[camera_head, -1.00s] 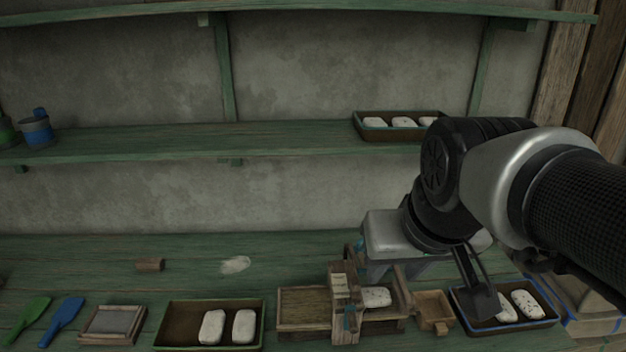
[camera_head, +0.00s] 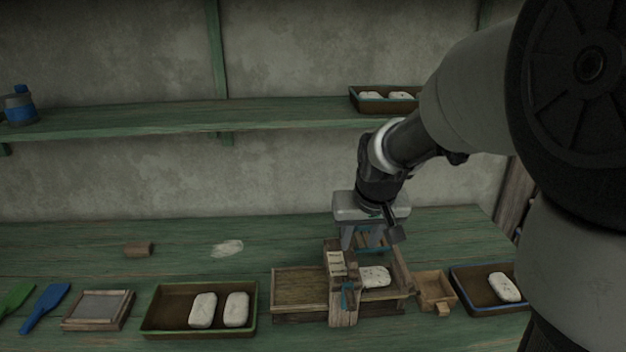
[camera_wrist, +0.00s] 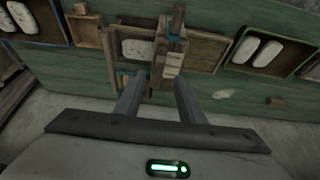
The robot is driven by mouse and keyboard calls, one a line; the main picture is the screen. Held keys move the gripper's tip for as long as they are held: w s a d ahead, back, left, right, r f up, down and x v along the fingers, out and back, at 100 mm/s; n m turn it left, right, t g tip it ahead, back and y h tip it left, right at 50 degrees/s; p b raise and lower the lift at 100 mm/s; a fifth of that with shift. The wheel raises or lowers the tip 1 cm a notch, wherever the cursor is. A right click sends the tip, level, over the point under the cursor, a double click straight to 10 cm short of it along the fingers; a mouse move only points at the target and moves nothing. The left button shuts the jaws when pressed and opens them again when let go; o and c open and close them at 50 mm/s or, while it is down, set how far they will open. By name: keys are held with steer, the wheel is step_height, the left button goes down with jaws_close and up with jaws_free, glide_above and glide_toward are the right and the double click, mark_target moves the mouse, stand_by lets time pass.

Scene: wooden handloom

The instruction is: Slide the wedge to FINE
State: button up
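The wooden planing box (camera_head: 300,287) stands on the green bench, with a speckled white bar (camera_head: 374,277) in its right part. An upright wooden bridge (camera_head: 342,311) crosses it, with a pale marked plate (camera_head: 336,262) on top; it also shows in the wrist view (camera_wrist: 173,65). The marks are too small to read. I cannot tell for certain which part is the wedge. My gripper (camera_head: 362,245) points down at the back of the box, near the bridge. In the wrist view its two fingers (camera_wrist: 158,84) are apart with nothing visibly held between them.
A tray with two bars (camera_head: 150,322) is left of the box. A small wooden tray (camera_head: 434,287) and a blue-rimmed tray (camera_head: 462,279) are to its right. A shelf tray (camera_head: 384,110) is above.

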mark_target(353, 259)
steer(key=x, duration=0.8)
steer(key=shift+w+f+b, duration=0.15)
steer(key=shift+f+b, duration=0.2)
jaws_close()
